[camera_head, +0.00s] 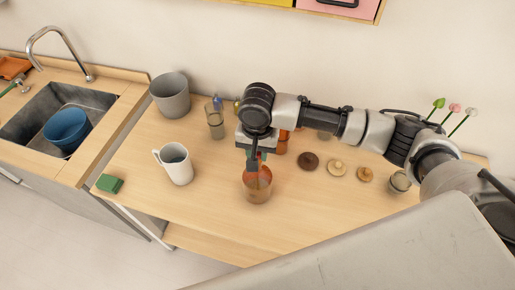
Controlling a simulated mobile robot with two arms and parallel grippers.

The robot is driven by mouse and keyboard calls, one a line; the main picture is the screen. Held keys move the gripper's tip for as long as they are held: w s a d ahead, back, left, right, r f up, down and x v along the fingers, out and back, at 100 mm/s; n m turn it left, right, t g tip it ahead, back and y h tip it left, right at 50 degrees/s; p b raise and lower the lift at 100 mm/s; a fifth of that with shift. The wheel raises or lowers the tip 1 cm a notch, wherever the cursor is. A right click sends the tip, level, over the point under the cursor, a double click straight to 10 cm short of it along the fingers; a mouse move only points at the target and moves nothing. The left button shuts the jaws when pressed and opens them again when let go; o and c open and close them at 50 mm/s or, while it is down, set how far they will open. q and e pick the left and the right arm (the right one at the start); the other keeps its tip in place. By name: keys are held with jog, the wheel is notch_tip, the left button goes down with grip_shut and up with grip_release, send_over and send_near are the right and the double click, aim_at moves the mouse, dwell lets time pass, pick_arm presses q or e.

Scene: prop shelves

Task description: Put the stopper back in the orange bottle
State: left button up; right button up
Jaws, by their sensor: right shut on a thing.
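The orange bottle (257,186) stands upright on the wooden table, near the middle of the view. It is translucent orange with a narrow neck. My right gripper (254,154) points down directly above the bottle's mouth. It is shut on the stopper, of which only a small dark greenish part shows between the fingers. The fingers hide most of the stopper and the top of the neck, so I cannot tell whether the stopper is in the mouth or just above it. My left gripper is not in view.
A white mug (176,164), a grey pot (171,95) and a glass with brushes (215,122) stand left of the bottle. A green sponge (110,184) lies at the table's left edge. Round lids (308,161) lie to the right. The front table is clear.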

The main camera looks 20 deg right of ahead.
jog(key=shift+f+p, duration=0.4)
jog(key=shift+f, duration=0.05)
dwell(1.1)
jog(key=o, duration=1)
notch_tip(320, 180, up, 11)
jog(key=shift+f+b, duration=0.1)
jog(key=shift+b, duration=1.05)
jog(key=shift+f, duration=0.1)
